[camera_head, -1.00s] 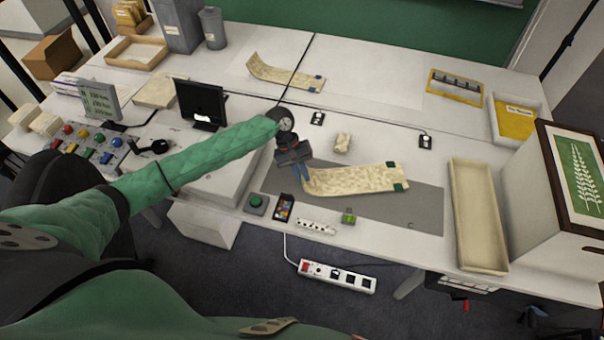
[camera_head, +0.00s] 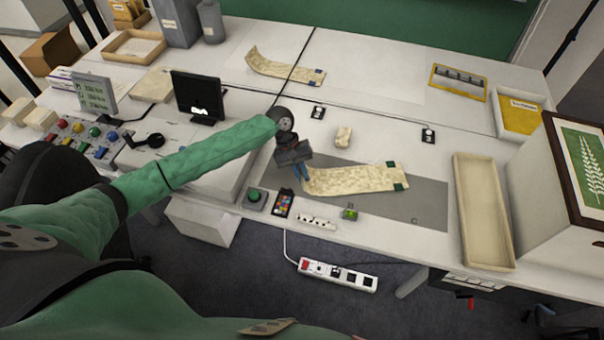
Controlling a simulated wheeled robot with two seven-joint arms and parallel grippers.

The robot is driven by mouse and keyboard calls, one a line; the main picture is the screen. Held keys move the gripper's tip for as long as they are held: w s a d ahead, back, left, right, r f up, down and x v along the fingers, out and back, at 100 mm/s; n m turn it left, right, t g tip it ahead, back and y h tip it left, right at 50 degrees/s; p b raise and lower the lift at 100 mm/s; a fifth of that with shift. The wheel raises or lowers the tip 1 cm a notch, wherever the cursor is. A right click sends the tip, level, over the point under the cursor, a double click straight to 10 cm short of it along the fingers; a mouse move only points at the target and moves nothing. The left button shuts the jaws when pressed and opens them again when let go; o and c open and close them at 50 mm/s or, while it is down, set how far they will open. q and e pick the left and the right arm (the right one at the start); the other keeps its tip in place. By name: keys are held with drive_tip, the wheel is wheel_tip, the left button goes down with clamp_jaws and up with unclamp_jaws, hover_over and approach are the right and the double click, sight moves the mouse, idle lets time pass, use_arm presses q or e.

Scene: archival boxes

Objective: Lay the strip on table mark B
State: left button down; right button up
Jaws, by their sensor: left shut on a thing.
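A cream patterned strip (camera_head: 350,179) with a dark green patch at its right end lies over the grey mat (camera_head: 425,201) on the near table. My left gripper (camera_head: 301,172) is shut on the strip's left end, which curls up a little at the fingers. A second similar strip (camera_head: 275,67) lies on the far part of the table, curled at its left end. My right gripper is not in view.
A long cream tray (camera_head: 483,212) and a large white box stand at the right. A green button (camera_head: 254,198), a dark colour card (camera_head: 282,204) and a white socketed block line the front edge. A small beige lump (camera_head: 343,136) lies behind the strip. The mat's right part is bare.

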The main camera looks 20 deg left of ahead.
use_arm(q)
drive_tip(key=shift+f, duration=0.1)
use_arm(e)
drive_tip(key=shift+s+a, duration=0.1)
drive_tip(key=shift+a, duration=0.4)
use_arm(q)
drive_tip(key=shift+f, duration=0.15)
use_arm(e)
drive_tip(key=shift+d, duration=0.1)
use_arm(q)
drive_tip(key=shift+f, duration=0.3)
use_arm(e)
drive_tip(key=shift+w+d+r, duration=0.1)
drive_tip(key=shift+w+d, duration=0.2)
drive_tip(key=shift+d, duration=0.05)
use_arm(q)
drive_tip(key=shift+f, duration=0.1)
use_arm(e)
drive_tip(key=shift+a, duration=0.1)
use_arm(q)
drive_tip(key=c, duration=1.5)
unclamp_jaws()
drive_tip(key=shift+o, duration=0.2)
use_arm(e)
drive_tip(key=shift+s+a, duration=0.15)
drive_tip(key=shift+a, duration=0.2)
